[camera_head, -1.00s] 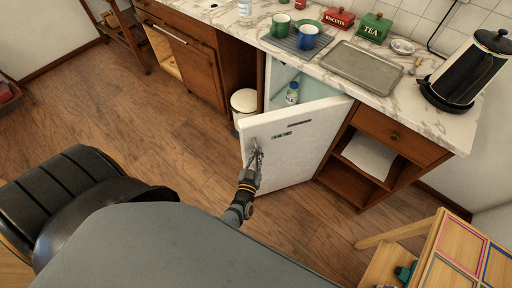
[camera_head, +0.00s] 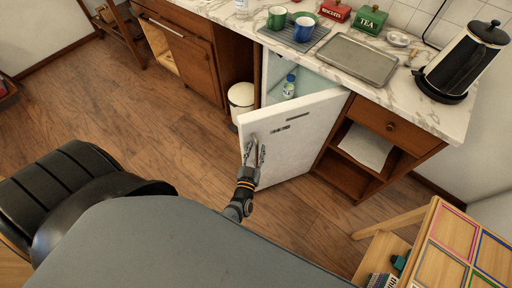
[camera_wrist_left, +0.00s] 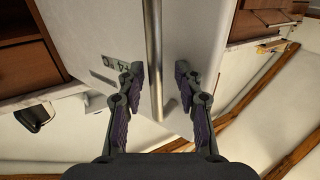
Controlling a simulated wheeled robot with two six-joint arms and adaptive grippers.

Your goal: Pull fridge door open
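The white fridge door (camera_head: 290,140) stands ajar under the counter, swung out toward me, with a gap showing the pale fridge inside (camera_head: 308,80). A bottle with a blue cap (camera_head: 289,86) stands inside. My left gripper (camera_head: 254,154) is at the door's outer face near its free left edge. In the left wrist view the metal bar handle (camera_wrist_left: 155,60) runs between the two fingers of my left gripper (camera_wrist_left: 157,82). The fingers are spread, with visible room on both sides of the bar. My right gripper is not in view.
A white bin (camera_head: 241,98) stands left of the fridge. An open wooden shelf unit (camera_head: 352,166) is to its right. The marble counter (camera_head: 432,115) holds cups, tins, a tray and a kettle (camera_head: 463,62). A small wooden table (camera_head: 455,245) is at lower right. Wood floor is clear at left.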

